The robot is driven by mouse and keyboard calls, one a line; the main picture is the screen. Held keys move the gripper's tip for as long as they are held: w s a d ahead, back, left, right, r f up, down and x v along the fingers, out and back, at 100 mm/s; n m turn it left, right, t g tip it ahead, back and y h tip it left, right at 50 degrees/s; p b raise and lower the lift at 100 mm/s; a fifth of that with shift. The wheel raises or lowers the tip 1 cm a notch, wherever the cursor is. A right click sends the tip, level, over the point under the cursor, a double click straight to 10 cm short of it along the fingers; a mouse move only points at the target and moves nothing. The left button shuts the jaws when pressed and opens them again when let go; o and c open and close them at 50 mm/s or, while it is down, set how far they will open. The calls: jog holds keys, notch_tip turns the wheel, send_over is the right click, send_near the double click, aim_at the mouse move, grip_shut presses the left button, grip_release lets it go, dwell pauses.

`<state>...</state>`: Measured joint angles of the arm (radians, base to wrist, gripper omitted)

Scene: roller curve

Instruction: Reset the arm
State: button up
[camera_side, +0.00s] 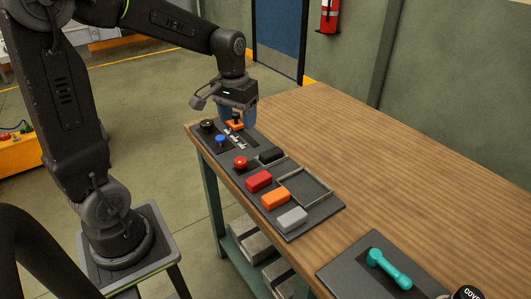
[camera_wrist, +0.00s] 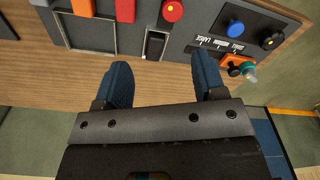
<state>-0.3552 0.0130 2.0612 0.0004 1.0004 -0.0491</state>
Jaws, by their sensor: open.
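My gripper (camera_side: 238,112) is over the far end of the dark control panel (camera_side: 325,207) on the wooden table. Its blue fingers show in the wrist view (camera_wrist: 160,66), spread apart with nothing between them. An orange piece with a black knob (camera_side: 235,125) is by the fingers in the side view. In the wrist view that orange piece (camera_wrist: 232,62) lies just beyond the right finger, beside printed size labels. I cannot tell whether the finger touches it. A blue button (camera_side: 220,139) and a red button (camera_side: 240,162) are nearby.
Red (camera_side: 259,181), orange (camera_side: 276,198) and grey (camera_side: 291,219) blocks line the panel beside a shallow empty tray (camera_side: 322,196). A teal handle (camera_side: 388,269) lies on a near plate. The table's right side is clear.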

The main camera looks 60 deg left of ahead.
jog(key=s+d+r+m+t, duration=0.4)
jog(key=s+d+r, duration=0.1)
jog(key=s+d, duration=0.7)
jog(key=shift+s+r+m+t, duration=0.2)
jog(key=shift+s+m+t, duration=0.15)
jog(key=shift+s, duration=0.2)
